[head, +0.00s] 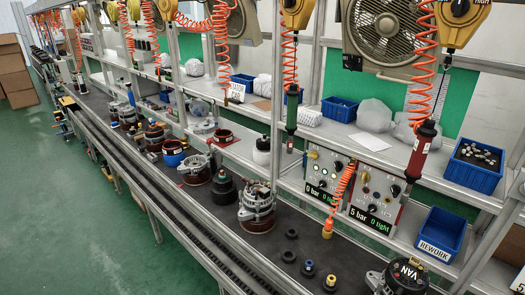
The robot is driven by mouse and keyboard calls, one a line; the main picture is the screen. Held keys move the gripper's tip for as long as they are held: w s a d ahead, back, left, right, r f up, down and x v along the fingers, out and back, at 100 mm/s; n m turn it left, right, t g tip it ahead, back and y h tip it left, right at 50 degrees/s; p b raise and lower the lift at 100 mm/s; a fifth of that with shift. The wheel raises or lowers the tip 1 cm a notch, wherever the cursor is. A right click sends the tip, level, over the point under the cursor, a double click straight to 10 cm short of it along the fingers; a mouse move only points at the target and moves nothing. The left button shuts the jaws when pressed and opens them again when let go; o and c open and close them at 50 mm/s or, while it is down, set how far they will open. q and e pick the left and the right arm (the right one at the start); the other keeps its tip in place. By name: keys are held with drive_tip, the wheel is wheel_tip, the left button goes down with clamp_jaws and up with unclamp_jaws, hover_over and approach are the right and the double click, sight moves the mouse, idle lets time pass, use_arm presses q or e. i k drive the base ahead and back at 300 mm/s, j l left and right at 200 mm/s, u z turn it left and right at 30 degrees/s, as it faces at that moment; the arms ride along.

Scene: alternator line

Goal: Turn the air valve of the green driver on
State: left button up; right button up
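The green driver (292,110) hangs upright on an orange coiled hose in front of the shelf, right of centre in the head view. Two control panels stand on the lower level to its right. The left panel (324,181) reads "0 bar 0 tight" and has several small knobs and lamps. The right panel (374,196) reads "5 bar 0 tight". I cannot tell which small knob is the green driver's air valve. A red driver (422,148) hangs further right, above the right panel. Neither of my grippers is in view.
Alternator parts (257,207) stand along the dark conveyor. Blue bins (474,166) and a bin marked "REWORK" (440,232) are at the right. Green floor lies free at the left.

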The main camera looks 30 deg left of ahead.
sight(313, 155)
drive_tip(key=i+j+u, duration=0.15)
drive_tip(key=u, duration=0.25)
drive_tip(key=i+j, duration=0.15)
drive_tip(key=j, duration=0.25)
drive_tip(key=i+j+z, duration=0.15)
drive_tip(key=j, duration=0.25)
drive_tip(key=i+j, duration=0.2)
drive_tip(key=j, duration=0.2)
drive_tip(key=i+j+z, duration=0.1)
drive_tip(key=j, duration=0.3)
drive_tip(key=i+j+z, duration=0.1)
drive_tip(key=j, duration=0.3)
drive_tip(key=i+j, duration=0.2)
drive_tip(key=j, duration=0.25)
drive_tip(key=z, duration=0.05)
